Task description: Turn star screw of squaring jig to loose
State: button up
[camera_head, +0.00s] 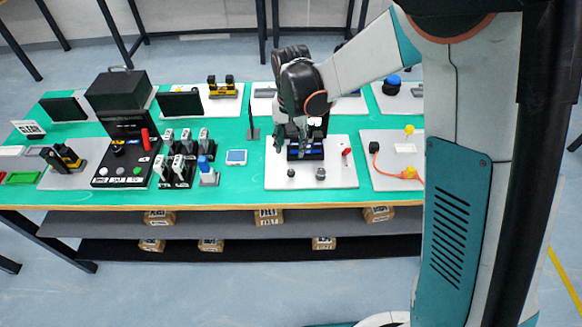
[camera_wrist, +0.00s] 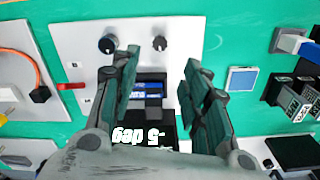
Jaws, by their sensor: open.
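A white board (camera_head: 277,180) on the green table carries a black device with blue parts (camera_head: 307,152), probably the squaring jig. In the wrist view the device (camera_wrist: 150,92) lies between and below my fingers, with "-5 deg" on it upside down. Two dark knobs stand at the board's near edge: a larger one (camera_wrist: 107,43) and a smaller one (camera_wrist: 160,43). I cannot tell which part is the star screw. My gripper (camera_wrist: 161,64) is open and empty above the device, its fingers wide apart. In the head view my gripper (camera_head: 291,140) hides part of the device.
A red lever (camera_head: 347,152) is on the same board. To the right is a board with an orange cable (camera_head: 374,160). To the left are a small blue-screened pad (camera_head: 236,157), several grey-and-black modules and a black control box (camera_head: 118,150). Green table shows between the boards.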

aim_at(291, 172)
notch_tip(291, 172, down, 11)
jog(key=b, duration=0.3)
jog(key=shift+f, duration=0.2)
grip_shut()
